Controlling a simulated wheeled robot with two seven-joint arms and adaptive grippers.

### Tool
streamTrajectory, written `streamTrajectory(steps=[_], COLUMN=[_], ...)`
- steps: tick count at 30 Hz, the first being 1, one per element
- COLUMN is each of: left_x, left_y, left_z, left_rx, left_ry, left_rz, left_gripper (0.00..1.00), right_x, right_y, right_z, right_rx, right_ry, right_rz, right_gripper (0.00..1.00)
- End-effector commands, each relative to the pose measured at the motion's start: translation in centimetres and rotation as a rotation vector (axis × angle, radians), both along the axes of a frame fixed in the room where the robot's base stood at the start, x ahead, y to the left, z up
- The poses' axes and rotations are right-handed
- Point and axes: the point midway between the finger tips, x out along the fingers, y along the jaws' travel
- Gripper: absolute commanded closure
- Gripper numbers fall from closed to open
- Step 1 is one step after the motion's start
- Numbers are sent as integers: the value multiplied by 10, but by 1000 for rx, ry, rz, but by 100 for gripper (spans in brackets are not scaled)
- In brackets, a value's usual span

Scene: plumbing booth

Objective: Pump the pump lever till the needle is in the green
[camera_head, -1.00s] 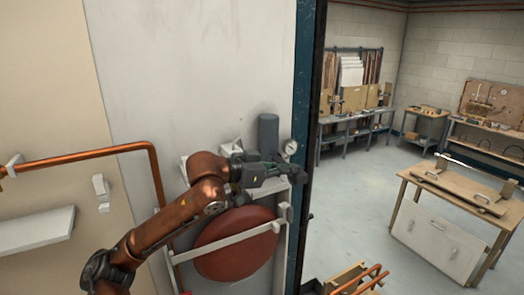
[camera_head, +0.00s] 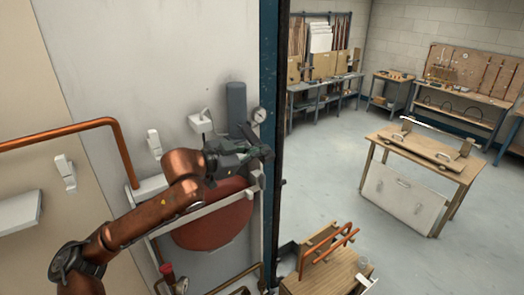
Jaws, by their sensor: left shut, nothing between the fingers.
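The gauge (camera_head: 259,114) is a small round white dial at the right edge of the wall panel, beside a dark grey upright cylinder (camera_head: 236,104). Its needle and any green band are too small to read. My left gripper (camera_head: 264,153) is shut and empty, just below the gauge and in front of the cylinder's foot. I cannot pick out the pump lever for certain; my gripper and arm cover part of this area. A red round tank (camera_head: 215,222) sits below my gripper behind a pale bar (camera_head: 190,216). My right gripper is out of view.
A copper pipe (camera_head: 65,132) runs along the left wall and bends down. A dark blue post (camera_head: 268,60) stands right of the gauge. A low wooden bench (camera_head: 335,278) stands at the bottom. Open floor (camera_head: 325,175) lies right, before a wooden table (camera_head: 425,160).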

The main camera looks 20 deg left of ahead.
Motion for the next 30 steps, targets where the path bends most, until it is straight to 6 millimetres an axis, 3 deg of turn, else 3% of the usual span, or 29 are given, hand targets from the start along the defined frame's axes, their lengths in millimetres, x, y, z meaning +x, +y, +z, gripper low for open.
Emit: streamTrajectory(steps=[1,8,20,24,30], left_x=[1,1,-5,-28,-60], left_y=[2,1,-15,0,20], left_z=[-7,-5,41,39,49], left_rx=[4,4,2,7,5], left_ry=[14,17,6,3,2], left_rz=[4,5,-4,0,0], left_gripper=[100,100,100,100,100], right_x=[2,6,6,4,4], right_y=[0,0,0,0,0], right_z=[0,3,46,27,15], right_rx=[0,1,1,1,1], right_ry=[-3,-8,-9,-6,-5], right_rz=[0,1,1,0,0], right_gripper=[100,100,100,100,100])
